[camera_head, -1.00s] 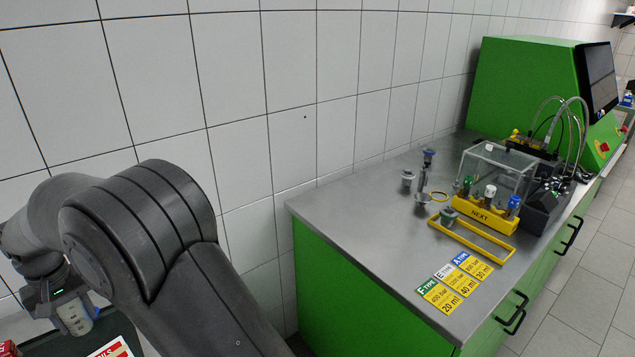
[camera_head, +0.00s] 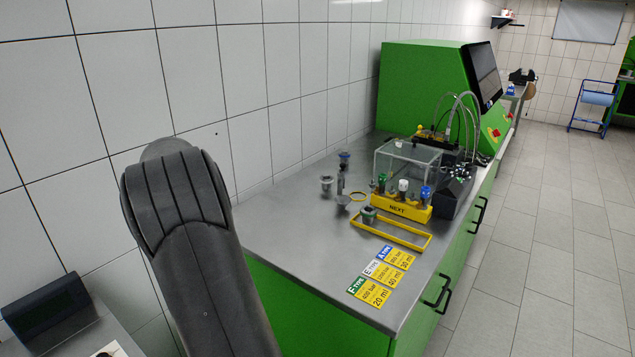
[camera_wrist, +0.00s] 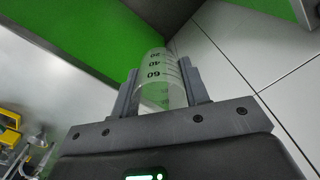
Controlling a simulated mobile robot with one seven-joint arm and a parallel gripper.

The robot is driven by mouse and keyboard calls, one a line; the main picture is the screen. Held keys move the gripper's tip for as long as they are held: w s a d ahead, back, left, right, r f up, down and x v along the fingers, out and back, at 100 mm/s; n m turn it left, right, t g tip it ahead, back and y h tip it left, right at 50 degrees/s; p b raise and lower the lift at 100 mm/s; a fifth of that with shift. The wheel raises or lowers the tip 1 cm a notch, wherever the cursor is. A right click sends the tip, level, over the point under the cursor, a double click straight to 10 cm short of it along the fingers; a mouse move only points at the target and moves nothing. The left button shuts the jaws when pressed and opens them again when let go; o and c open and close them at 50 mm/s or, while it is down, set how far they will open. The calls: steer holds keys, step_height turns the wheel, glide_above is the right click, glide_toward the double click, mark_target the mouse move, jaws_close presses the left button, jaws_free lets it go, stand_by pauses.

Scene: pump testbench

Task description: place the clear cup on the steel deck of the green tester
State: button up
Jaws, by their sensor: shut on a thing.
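The clear cup (camera_wrist: 157,75), marked with printed numbers, is between the two fingers of my gripper (camera_wrist: 160,88) in the wrist view. My gripper is shut on it. In the head view the gripper and cup are hidden behind my dark arm. The green tester (camera_head: 430,88) stands at the far end of the bench, with its steel deck (camera_head: 285,212) stretching toward me. Its front side is a green panel, and the cup is away from the deck's clear near part.
On the deck are a yellow frame (camera_head: 412,245), a yellow NEXT rack (camera_head: 398,209), a clear box (camera_head: 408,163), small metal parts (camera_head: 326,185) and label cards (camera_head: 382,276). The deck's near left part is bare. A tiled wall runs along the left; open floor lies right.

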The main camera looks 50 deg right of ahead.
steer(key=s+d+r+m, duration=0.1)
steer(key=s+d+m, duration=0.2)
steer(key=s+d, duration=0.95)
steer(key=s+d+r+m, duration=0.1)
steer(key=s+d+m, duration=0.2)
steer(key=s+d, duration=0.95)
glide_above(293, 245)
steer(key=shift+m, duration=0.3)
step_height(293, 245, down, 7)
steer(key=shift+w+r, duration=0.1)
steer(key=shift+r, duration=0.05)
steer(key=shift+f, duration=1.95)
steer(key=shift+f, duration=0.15)
steer(key=o, duration=1)
steer(key=shift+c, duration=0.2)
